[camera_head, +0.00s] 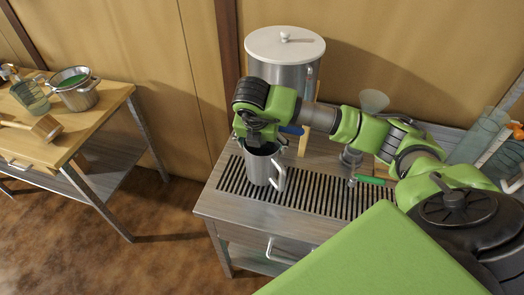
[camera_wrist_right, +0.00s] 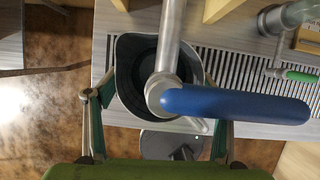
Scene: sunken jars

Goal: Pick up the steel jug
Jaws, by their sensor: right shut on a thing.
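The steel jug (camera_head: 261,168) stands upright over the slatted drip grate, its handle to the right. I cannot tell whether its base touches the grate. My right gripper (camera_head: 261,140) is at the jug's top from above and hides part of the rim. In the right wrist view the jug (camera_wrist_right: 128,72) shows its dark open mouth between the two fingers of the gripper (camera_wrist_right: 158,128), which is shut on it. A tap with a blue lever (camera_wrist_right: 235,104) crosses over the mouth. My left gripper is not in view.
A large lidded steel urn (camera_head: 285,50) stands behind the jug. A tap with a green lever (camera_head: 370,180) is to the right over the grate (camera_head: 325,197). A wooden table (camera_head: 75,125) at the left holds a pot (camera_head: 78,95) and a glass jug (camera_head: 32,97).

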